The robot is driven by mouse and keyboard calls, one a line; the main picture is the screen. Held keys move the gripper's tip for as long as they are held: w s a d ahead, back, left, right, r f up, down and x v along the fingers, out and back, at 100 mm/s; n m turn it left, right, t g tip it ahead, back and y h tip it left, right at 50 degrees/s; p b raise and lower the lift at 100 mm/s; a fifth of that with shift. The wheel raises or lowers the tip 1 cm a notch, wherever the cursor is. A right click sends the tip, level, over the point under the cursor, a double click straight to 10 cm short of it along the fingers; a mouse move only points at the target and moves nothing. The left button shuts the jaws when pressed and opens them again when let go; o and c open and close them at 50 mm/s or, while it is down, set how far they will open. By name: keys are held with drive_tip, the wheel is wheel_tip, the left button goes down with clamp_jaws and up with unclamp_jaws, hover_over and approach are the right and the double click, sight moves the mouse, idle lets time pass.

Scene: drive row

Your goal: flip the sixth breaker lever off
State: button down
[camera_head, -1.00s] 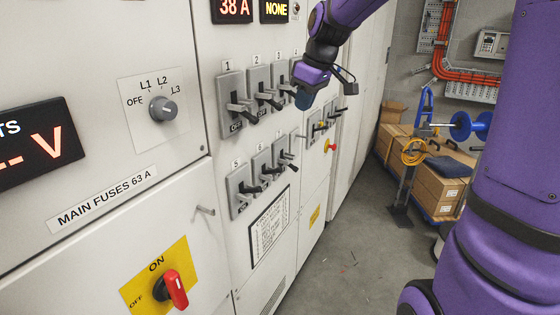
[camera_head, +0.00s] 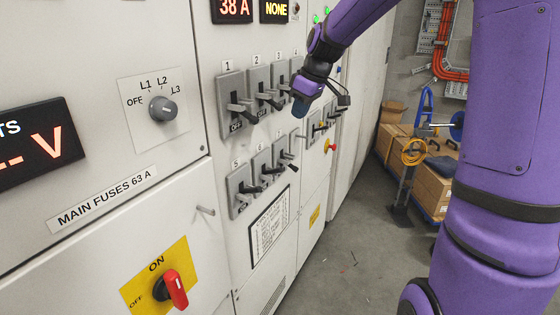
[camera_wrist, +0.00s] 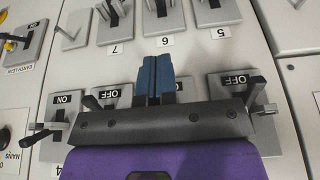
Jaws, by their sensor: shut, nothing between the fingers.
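The sixth breaker (camera_head: 262,169) is a grey plate with a dark lever, in the lower row of the panel between breakers five and seven. In the wrist view, which shows the panel upside down, the sixth breaker (camera_wrist: 162,17) is at the top, partly cut off, with its label 6 below. My gripper (camera_head: 299,108) is shut and empty, in front of the upper row's right part. In the wrist view its blue fingers (camera_wrist: 155,62) end short of the label 6, apart from the lever. The sixth breaker's ON/OFF marking cannot be read.
Upper-row breakers (camera_head: 231,103) have levers sticking out close to my gripper. Breaker five (camera_head: 241,190) and breaker seven (camera_head: 282,152) flank the sixth. A red main switch (camera_head: 174,289) is at lower left.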

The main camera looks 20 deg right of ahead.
sight(281, 171)
drive_tip(key=x, duration=1.8)
drive_tip(key=shift+s+d+f, duration=0.25)
drive_tip(key=shift+f, duration=0.1)
drive_tip(key=shift+s+d+f, duration=0.2)
drive_tip(key=shift+s+f, duration=0.05)
drive_tip(key=shift+f, duration=0.15)
drive_tip(key=shift+s+d+f, duration=0.15)
drive_tip(key=shift+s+f, duration=0.1)
drive_tip(key=shift+f, duration=0.35)
drive_tip(key=shift+s+d+f, duration=0.15)
drive_tip(key=shift+s+f, duration=0.1)
drive_tip(key=shift+f, duration=0.4)
drive_tip(key=shift+r, duration=0.1)
drive_tip(key=shift+r, duration=0.75)
